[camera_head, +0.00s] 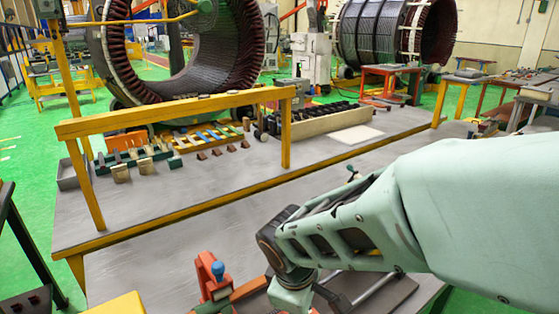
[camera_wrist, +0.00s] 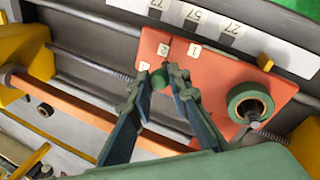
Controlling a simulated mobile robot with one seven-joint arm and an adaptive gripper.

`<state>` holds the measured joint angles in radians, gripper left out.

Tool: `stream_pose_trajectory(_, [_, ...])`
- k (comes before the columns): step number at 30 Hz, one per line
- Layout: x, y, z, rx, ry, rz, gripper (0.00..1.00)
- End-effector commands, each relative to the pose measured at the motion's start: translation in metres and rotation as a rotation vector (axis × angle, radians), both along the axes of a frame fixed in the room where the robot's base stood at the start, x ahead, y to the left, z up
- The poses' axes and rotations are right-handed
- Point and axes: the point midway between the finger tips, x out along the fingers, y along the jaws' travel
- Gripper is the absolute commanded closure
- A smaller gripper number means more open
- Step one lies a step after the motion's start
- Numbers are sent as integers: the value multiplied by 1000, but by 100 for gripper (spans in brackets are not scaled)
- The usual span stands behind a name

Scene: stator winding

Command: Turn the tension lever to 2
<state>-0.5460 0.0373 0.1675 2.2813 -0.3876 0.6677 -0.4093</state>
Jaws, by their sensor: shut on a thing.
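The tension lever's green knob (camera_wrist: 159,77) shows in the wrist view on an orange-red plate (camera_wrist: 222,62). White labels on the plate read 1 (camera_wrist: 194,50) and 2 (camera_wrist: 165,49); a third label (camera_wrist: 143,67) at the left is too small to read surely. The knob lies just below the 2 label, close to the third label. My gripper (camera_wrist: 158,82) has its two fingers on either side of the knob and is shut on it. The fingers hide the lever's shaft. In the head view my gripper is out of sight below the wrist.
A green ring (camera_wrist: 250,103) on a peg sits right of the knob, close to my right finger. In the head view, a red bracket with a blue knob (camera_head: 218,270) stands left of my wrist.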

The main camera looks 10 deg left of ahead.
Motion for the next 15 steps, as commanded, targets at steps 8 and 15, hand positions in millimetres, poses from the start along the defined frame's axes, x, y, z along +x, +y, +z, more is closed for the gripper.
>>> stream_pose_trajectory(8, [3,3,5,6,-11,5,100])
stream_pose_trajectory(15, [3,2,4,6,-10,3,66])
